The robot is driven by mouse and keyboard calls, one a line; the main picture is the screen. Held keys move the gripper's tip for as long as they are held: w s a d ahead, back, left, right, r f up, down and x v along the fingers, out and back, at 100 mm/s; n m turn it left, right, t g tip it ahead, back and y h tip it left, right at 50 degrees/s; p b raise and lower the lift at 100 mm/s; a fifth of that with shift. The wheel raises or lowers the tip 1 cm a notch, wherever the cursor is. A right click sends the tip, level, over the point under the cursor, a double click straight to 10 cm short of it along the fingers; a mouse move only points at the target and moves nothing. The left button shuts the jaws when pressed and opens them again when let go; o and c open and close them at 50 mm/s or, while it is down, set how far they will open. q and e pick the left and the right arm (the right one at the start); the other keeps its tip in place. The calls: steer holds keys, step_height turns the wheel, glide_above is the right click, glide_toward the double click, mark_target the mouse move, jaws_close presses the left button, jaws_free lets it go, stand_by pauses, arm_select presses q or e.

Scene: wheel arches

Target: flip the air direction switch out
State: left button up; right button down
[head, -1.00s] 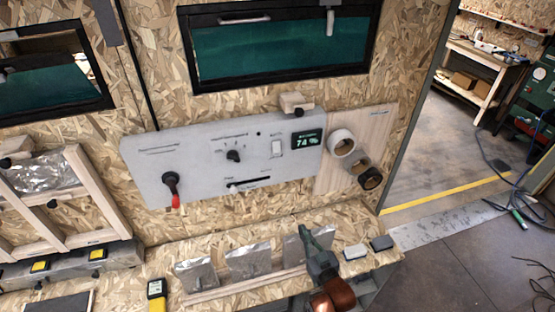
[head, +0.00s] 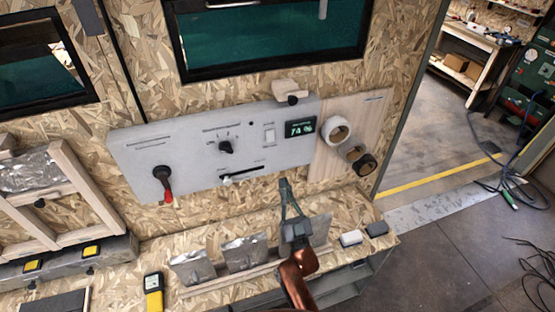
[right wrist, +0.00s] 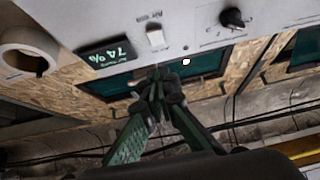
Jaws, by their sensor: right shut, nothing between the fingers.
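The air direction switch is a small white rocker (head: 269,134) on the grey control panel (head: 190,150), left of the lit display. In the right wrist view the rocker (right wrist: 155,37) shows under a label beginning "Air", just beyond the fingertips; its tilt is hard to tell. My right gripper (head: 284,183) is shut and empty, pointing up at the panel, below the switch and a little to its right. In the right wrist view its closed green fingers (right wrist: 158,84) appear apart from the switch. My left gripper is out of view.
Round vents (head: 335,129) sit at right. A wooden block (head: 291,88) juts out above. Silver pouches (head: 245,252) stand on the ledge below.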

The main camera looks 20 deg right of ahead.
mark_target(271, 139)
steer(key=p+x, duration=0.1)
steer(key=x, duration=0.3)
steer(key=f+p+x, duration=0.1)
steer(key=x, duration=0.3)
steer(key=w+p+x, duration=0.1)
steer(key=p+x, duration=0.1)
steer(key=x, duration=0.2)
steer(key=shift+w+f, duration=0.1)
steer(key=shift+f, duration=0.2)
steer(key=shift+w+f, duration=0.15)
steer(key=shift+w, duration=0.35)
